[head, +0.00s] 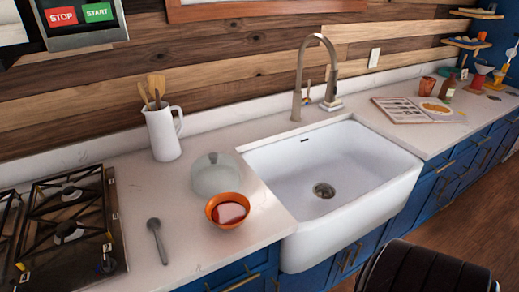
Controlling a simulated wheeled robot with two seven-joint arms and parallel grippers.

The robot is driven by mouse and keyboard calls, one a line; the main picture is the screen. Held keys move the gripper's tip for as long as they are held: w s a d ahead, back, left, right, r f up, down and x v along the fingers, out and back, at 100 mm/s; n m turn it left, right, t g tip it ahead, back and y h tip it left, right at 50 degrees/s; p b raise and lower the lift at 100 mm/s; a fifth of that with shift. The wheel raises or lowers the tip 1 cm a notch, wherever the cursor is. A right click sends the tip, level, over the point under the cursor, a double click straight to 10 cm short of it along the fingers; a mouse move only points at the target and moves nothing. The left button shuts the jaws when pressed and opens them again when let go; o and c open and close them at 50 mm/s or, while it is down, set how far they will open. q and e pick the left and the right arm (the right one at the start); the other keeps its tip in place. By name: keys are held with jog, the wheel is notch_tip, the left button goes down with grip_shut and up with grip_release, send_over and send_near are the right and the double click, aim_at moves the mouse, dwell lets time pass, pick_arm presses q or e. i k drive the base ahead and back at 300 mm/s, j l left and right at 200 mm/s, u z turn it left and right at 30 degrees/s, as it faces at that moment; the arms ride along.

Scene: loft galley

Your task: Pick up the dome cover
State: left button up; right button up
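The dome cover (214,174) is a pale, see-through dome with a small knob on top. It sits on the white counter, left of the sink and right of the white pitcher. An orange bowl (219,222) with something red in it stands close in front of it and overlaps its lower right edge in the view. I cannot tell whether the two touch, or whether anything is under the dome. Neither of my grippers shows in the head view.
A white pitcher (162,134) holding wooden utensils stands behind left. A grey spoon (156,240) lies in front left, beside the gas hob (68,228). The white sink (318,205) is to the right. A black padded thing (425,270) is at the lower right.

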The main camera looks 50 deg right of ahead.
aim_at(213, 174)
jog(key=l+z, duration=0.15)
jog(key=z, duration=0.9)
